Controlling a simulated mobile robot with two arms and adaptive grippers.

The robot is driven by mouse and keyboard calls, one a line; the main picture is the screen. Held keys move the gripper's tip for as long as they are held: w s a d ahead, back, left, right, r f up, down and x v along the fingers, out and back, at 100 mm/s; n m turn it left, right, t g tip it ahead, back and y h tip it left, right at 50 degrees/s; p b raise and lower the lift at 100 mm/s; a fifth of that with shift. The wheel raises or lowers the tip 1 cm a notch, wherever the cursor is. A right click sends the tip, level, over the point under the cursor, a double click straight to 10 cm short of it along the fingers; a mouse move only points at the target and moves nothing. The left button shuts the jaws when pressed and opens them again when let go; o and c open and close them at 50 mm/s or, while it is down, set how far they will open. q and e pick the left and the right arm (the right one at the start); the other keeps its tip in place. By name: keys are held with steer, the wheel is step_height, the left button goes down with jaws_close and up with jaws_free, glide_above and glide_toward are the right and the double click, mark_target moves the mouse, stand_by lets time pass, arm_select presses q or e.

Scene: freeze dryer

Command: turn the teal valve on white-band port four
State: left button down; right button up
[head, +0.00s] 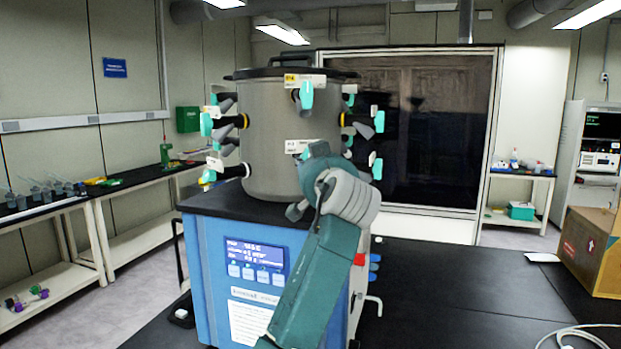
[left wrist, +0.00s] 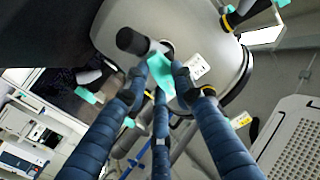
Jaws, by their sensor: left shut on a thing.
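The freeze dryer's grey drum (head: 272,122) stands on its blue base and carries several ports with teal valves. The lower front port has a white label (head: 299,146); its number is too small to read surely. A bit of teal shows just below that label, and my left arm hides the rest of this port. In the left wrist view, a teal valve (left wrist: 161,76) sits between the fingers of my left gripper (left wrist: 158,80), which is shut on it. A white label (left wrist: 198,66) is beside it. My right gripper is in neither view.
Another teal valve (head: 306,95) hangs above, under a label with a yellow part. More ports stick out at the drum's left and right sides. A cardboard box (head: 588,250) stands at the right on the black bench (head: 450,300), which is mostly clear.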

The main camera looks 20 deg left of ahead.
arm_select(q)
steer(key=shift+n+b, duration=0.65)
steer(key=shift+n, duration=0.55)
steer(key=c, duration=1.4)
jaws_free()
steer(key=shift+c, duration=0.2)
steer(key=v, duration=0.7)
steer(key=shift+s+d, duration=0.2)
steer(key=shift+f, duration=0.1)
